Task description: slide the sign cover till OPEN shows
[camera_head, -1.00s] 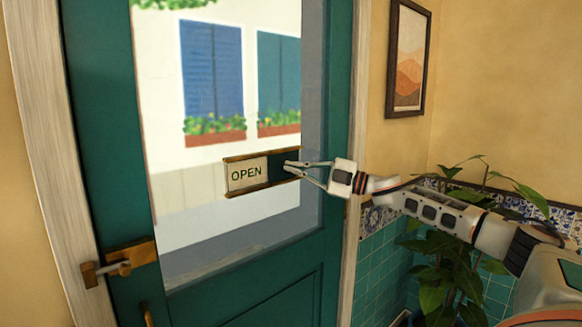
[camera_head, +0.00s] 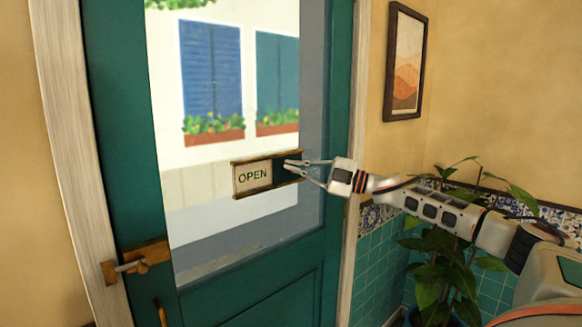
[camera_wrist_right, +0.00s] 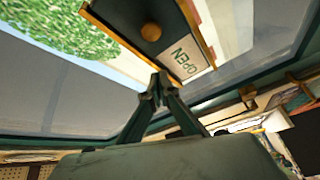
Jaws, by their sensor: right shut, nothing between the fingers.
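The door sign hangs on the glass of the green door. Its left part is a pale panel reading OPEN (camera_head: 253,177), fully readable. The dark sign cover (camera_head: 284,167) sits over the right part, inside a brass-coloured frame. My right gripper (camera_head: 289,163) is at the right end of the sign, in front of the cover. In the right wrist view, the cover (camera_wrist_right: 130,22) carries a round wooden knob (camera_wrist_right: 151,31). The right gripper's fingertips (camera_wrist_right: 158,87) are together and empty, apart from the knob. My left gripper is not in view.
A framed picture (camera_head: 405,62) hangs on the right wall. A leafy plant (camera_head: 440,275) stands below my right arm. The room in front of the glass left of the sign is clear.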

